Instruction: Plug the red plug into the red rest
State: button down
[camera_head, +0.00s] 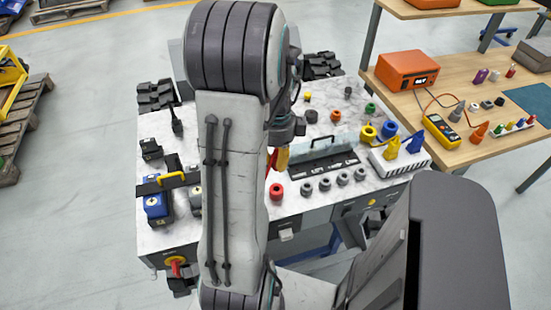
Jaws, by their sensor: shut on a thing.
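The red rest (277,191) is a short red ring with a dark hole, standing on the white marbled worktop at the left end of a row of grey rests. My gripper (281,158) is just above and behind it in the picture, mostly hidden by my arm. A narrow piece of the red plug (271,160) shows beside the arm, next to a yellow-orange part at the gripper. The gripper is shut on the red plug, which appears apart from the rest. The plug's lower end and the grip itself are hard to make out.
Grey rests (325,184) stand right of the red one, before a dark labelled panel with a handle (322,162). A white block with yellow and blue plugs (400,162) stands further right. Blue boxes (157,205) are at left. A wooden bench (470,92) adjoins at right.

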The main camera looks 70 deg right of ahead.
jog(key=shift+d+m, duration=0.15)
jog(key=shift+m, duration=0.85)
jog(key=shift+f+b, duration=0.15)
jog(key=shift+b, duration=0.15)
jog(key=shift+f+b, duration=2.35)
jog(key=shift+f, duration=0.4)
jog(key=shift+f+b, duration=2.05)
jog(key=shift+f, duration=0.3)
jog(key=c, duration=1.1)
grip_release()
jog(key=shift+r, duration=0.15)
notch_tip(320, 180, up, 12)
jog(key=shift+f, duration=0.1)
